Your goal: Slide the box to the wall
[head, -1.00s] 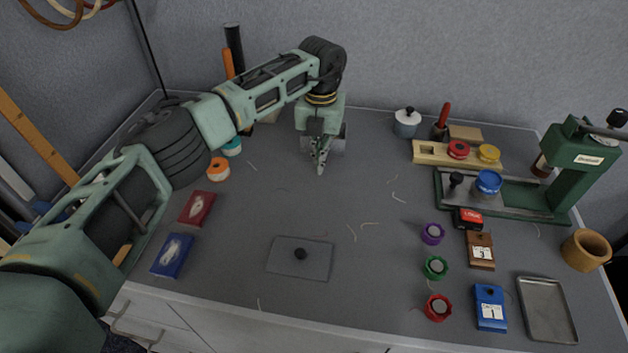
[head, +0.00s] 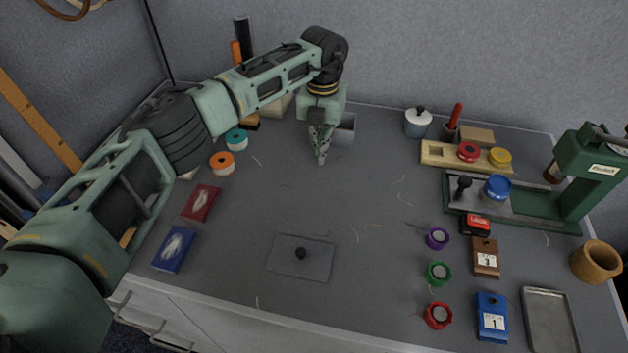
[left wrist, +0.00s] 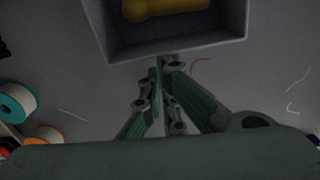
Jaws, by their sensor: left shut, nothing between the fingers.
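A grey open-topped box (head: 345,131) stands near the back of the table, partly hidden behind my left gripper in the head view. In the left wrist view the box (left wrist: 178,52) shows its near wall and a yellow object (left wrist: 165,8) inside. My left gripper (head: 320,160) points down just in front of the box, fingers shut and empty. In the left wrist view its fingertips (left wrist: 165,64) are close to the box's near wall; I cannot tell if they touch. The grey wall (head: 400,60) rises behind the table. My right gripper is not in view.
Teal and orange spools (head: 222,163) stand left of the gripper. The middle of the table is mostly clear.

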